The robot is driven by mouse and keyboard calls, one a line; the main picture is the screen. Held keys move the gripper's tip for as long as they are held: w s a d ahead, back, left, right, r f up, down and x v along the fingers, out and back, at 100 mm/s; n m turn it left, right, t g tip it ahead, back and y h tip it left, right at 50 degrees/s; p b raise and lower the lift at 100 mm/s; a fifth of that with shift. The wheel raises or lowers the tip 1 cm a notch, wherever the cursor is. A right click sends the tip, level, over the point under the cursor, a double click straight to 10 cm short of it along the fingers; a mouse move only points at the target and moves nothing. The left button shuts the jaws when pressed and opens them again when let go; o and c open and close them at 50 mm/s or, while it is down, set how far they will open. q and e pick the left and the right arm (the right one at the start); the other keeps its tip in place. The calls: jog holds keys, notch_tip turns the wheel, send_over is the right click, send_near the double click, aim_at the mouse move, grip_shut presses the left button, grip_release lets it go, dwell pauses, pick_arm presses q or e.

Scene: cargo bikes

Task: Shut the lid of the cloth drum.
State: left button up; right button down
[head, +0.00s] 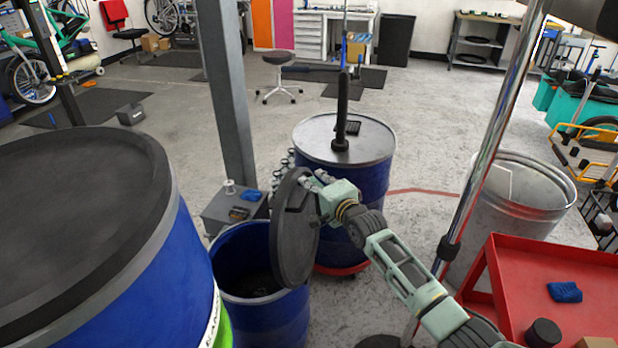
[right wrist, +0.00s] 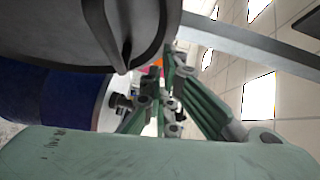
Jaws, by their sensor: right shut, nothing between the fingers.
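The cloth drum (head: 262,318) is an open blue drum at the lower middle of the head view, with a dark inside. Its dark grey lid (head: 296,248) stands nearly upright on the drum's right side. My right gripper (head: 308,180) is shut and empty at the lid's upper right edge, on the side away from the opening; I cannot tell if it touches. In the right wrist view, the lid (right wrist: 60,28) with a raised rib fills the upper left, close to the gripper (right wrist: 160,88). My left gripper is not in view.
A large closed blue drum (head: 75,215) stands close at the left. Another closed blue drum (head: 350,190) stands behind the lid. A grey post (head: 228,90) rises behind the open drum. A metal bin (head: 515,215) and red cart (head: 560,270) are at the right.

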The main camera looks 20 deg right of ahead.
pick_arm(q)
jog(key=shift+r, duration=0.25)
pick_arm(e)
jog(key=shift+w+a+f, duration=0.1)
jog(key=shift+w+a, duration=0.35)
jog(key=shift+a, duration=0.2)
